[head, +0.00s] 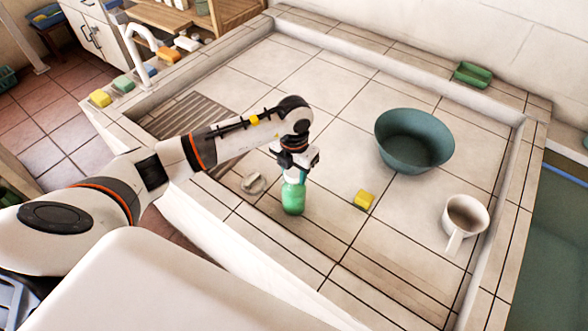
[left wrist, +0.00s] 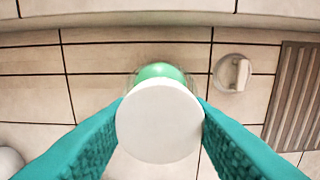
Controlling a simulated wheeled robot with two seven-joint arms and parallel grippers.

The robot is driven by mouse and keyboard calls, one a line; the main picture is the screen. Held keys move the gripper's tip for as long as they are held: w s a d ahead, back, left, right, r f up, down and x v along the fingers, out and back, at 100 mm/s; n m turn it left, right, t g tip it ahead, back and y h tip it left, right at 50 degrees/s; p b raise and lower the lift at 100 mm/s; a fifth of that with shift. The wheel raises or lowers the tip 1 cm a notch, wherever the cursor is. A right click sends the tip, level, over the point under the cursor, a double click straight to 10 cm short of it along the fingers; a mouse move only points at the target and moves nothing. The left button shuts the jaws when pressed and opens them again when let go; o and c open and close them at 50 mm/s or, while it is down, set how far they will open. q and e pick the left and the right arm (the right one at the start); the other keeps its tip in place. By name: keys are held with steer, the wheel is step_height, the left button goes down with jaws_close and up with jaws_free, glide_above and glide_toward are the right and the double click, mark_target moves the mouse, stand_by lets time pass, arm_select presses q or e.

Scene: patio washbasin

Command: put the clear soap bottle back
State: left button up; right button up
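The clear soap bottle (head: 293,198), with green liquid inside and a white cap, is upright over the tiled basin floor. In the left wrist view its round white cap (left wrist: 159,121) fills the middle, with the green liquid (left wrist: 160,71) showing just beyond it. My left gripper (head: 295,171) comes down on the bottle from above. Its teal fingers sit against both sides of the bottle at the cap and look shut on it. I cannot tell whether the bottle's base touches the tiles. My right gripper is not in view.
A yellow sponge (head: 364,199), teal bowl (head: 414,141), handled cup (head: 466,218) and round plug (head: 253,183) are in the basin. A green dish (head: 473,74) sits on the back ledge.

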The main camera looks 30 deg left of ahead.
arm_select(q)
steer(key=o, duration=0.4)
steer(key=shift+r, duration=0.25)
step_height(320, 180, up, 12)
steer(key=b, duration=0.2)
steer(key=shift+f+b, duration=0.1)
steer(key=shift+b, duration=0.3)
